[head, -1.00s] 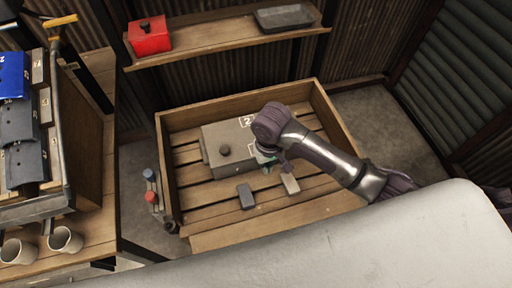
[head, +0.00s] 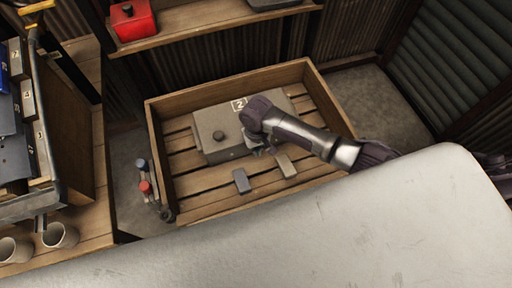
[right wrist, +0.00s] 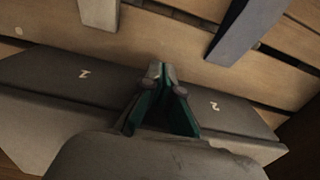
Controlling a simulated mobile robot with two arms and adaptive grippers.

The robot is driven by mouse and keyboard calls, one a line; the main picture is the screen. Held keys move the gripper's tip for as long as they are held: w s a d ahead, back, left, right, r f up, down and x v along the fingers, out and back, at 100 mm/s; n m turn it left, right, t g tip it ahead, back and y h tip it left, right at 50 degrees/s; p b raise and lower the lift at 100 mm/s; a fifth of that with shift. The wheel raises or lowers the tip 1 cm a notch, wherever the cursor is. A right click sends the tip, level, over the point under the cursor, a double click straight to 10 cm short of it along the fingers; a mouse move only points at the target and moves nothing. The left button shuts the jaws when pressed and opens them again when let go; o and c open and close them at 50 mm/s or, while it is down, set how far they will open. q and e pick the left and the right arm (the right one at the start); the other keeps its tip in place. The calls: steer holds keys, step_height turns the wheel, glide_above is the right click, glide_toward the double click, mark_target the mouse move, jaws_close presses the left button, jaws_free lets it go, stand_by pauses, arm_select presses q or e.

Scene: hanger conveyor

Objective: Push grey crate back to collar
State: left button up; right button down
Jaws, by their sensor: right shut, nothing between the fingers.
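The grey crate (head: 210,148) sits on slats inside the wooden collar (head: 159,170), near its back wall. It has a round knob on top and a white "2" label. In the right wrist view the crate's dark top (right wrist: 55,82) spans the lower part, with marks "1" and "2". My right gripper (head: 263,150) is at the crate's front right. Its green-lined fingers (right wrist: 160,75) are shut and empty, overlapping the crate's edge in the wrist view; I cannot tell whether they touch it. My forearm hides part of the crate's right side. My left gripper is not in view.
A dark grey block (head: 241,181) and a beige block (head: 286,166) lie on the slats in front of the crate. A shelf (head: 205,28) with a red box (head: 132,20) hangs behind. Bottles (head: 146,188) stand outside the collar's left wall.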

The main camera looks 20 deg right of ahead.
steer(key=shift+w, duration=0.6)
steer(key=w+b, duration=0.1)
steer(key=w, duration=0.4)
steer(key=shift+w+a, duration=0.15)
steer(key=shift+w, duration=0.25)
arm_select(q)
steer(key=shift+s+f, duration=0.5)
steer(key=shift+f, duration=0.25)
